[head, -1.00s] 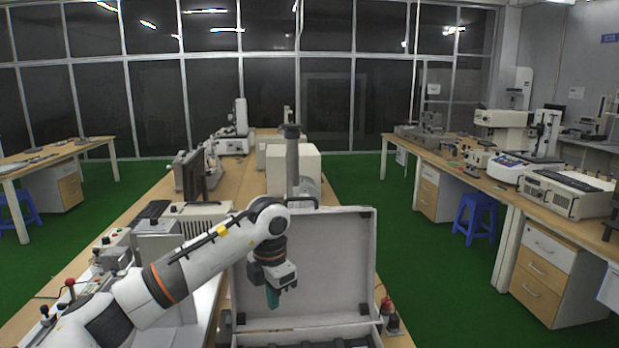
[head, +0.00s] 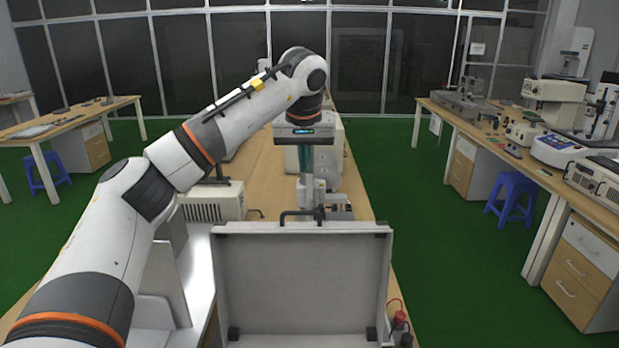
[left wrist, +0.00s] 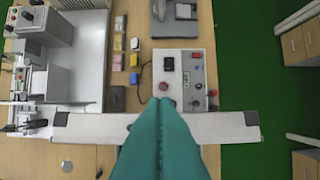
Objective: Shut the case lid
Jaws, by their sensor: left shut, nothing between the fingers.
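The grey case lid (head: 300,282) stands open and upright in the head view, its hollow inner side facing me. A dark handle (head: 302,213) is on its top edge. My left gripper (head: 306,188) points down beyond that edge, with its teal fingers close together and empty. In the left wrist view the lid (left wrist: 92,128) shows as a narrow light bar with dark corners, partly hidden behind the shut fingers (left wrist: 160,104). I cannot tell whether they touch it. The case's lower part is out of the head view. My right gripper is not in view.
A red-and-black item (head: 398,322) stands right of the lid. A vented white box (head: 215,203) is to the left. A control panel box (left wrist: 185,85) and small coloured blocks (left wrist: 118,60) show in the left wrist view. Green floor (head: 430,245) lies to the right.

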